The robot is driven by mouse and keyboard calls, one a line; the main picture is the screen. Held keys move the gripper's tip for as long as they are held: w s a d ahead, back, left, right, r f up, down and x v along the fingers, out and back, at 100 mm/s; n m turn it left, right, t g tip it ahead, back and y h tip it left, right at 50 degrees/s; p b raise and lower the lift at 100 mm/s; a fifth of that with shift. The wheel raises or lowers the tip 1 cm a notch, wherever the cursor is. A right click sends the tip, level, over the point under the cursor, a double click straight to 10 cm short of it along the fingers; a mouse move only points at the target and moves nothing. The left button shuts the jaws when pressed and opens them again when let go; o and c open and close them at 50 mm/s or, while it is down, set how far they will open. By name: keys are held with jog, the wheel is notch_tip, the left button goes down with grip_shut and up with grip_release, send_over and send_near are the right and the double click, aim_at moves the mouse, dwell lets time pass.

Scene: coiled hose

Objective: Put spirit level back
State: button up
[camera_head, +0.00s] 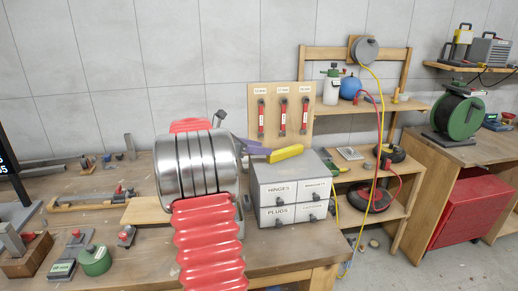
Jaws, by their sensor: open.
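My arm, with its steel drum and red bellows, fills the middle of the view and hides the bench behind it. My gripper (242,134) shows only in part behind the drum, as grey-violet pieces at its right edge; it is open. A yellow bar-like thing (285,153) lies at the top of the grey drawer cabinet (284,187), just right of the gripper pieces. It may be the spirit level, but I cannot tell for sure. I cannot tell whether the gripper touches it.
A pegboard (280,95) with red-handled tools stands behind the cabinet. A wooden clamp-like tool (90,200), a green round tin (94,260) and small tools crowd the bench's left side. A shelf unit (345,111) with a yellow hose and a green hose reel (458,117) stand right.

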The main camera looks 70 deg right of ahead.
dwell(0.3)
jog(key=w+a+m+t+y, duration=0.1)
jog(key=w+a+m+t, duration=0.2)
jog(key=a, duration=0.8)
jog(key=w+a+t+y, duration=0.15)
jog(key=w+a, duration=0.35)
jog(key=a, duration=0.6)
jog(key=w+a+m+t+y, duration=0.15)
jog(key=w+a+t, duration=0.3)
jog(key=a, duration=0.75)
jog(key=s+a+f+m+t+y, duration=0.1)
jog(key=s+a+m+y, duration=0.1)
jog(key=a, duration=0.9)
jog(key=s+a+f+m+t+y, duration=0.2)
jog(key=s+a, duration=0.1)
jog(key=a, duration=0.8)
jog(key=s+a+f+m+t+y, duration=0.1)
jog(key=s+a+f+m+y, duration=0.1)
jog(key=a, duration=0.9)
jog(key=shift+s+a+t+y, duration=0.15)
jog(key=shift+t+y, duration=0.15)
jog(key=shift+y, duration=0.1)
